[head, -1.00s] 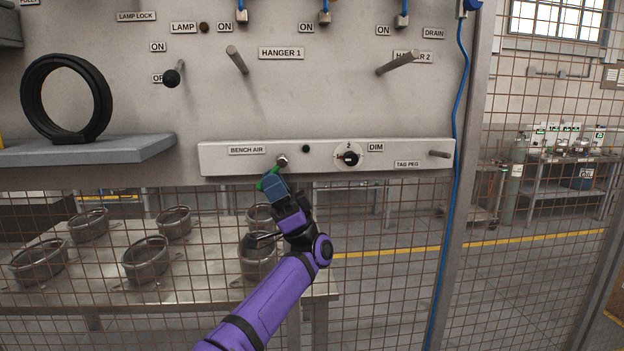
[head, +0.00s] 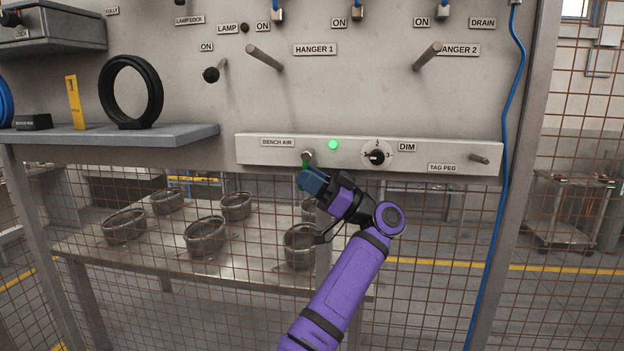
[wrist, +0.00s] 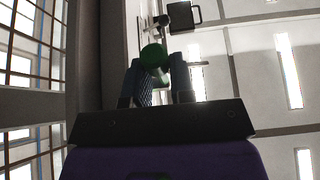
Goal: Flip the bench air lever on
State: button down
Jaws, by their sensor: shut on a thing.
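The bench air lever sits on the pale strip (head: 395,152) under the BENCH AIR label (head: 277,142). Its metal base (head: 307,156) shows above my gripper, and its green end (head: 301,180) is at the fingertips. My gripper (head: 310,182) has blue fingers and reaches up from below, shut on the lever. In the wrist view the lever's round green end (wrist: 154,57) sits between the two fingers (wrist: 161,80). The fingers partly hide the lever, so its exact tilt is hard to tell. A small indicator lamp (head: 333,145) right of the lever glows green.
Right of the lamp are a DIM knob (head: 377,157) and a tag peg (head: 479,158). Two hanger pegs stick out above, one at HANGER 1 (head: 265,58). A shelf (head: 110,136) with a black ring (head: 131,92) is at left. Wire mesh lies below the strip.

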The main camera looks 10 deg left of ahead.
dwell(0.3)
jog(key=c, duration=1.2)
grip_release()
jog(key=v, duration=1)
jog(key=shift+d+f, duration=0.25)
jog(key=shift+d, duration=0.1)
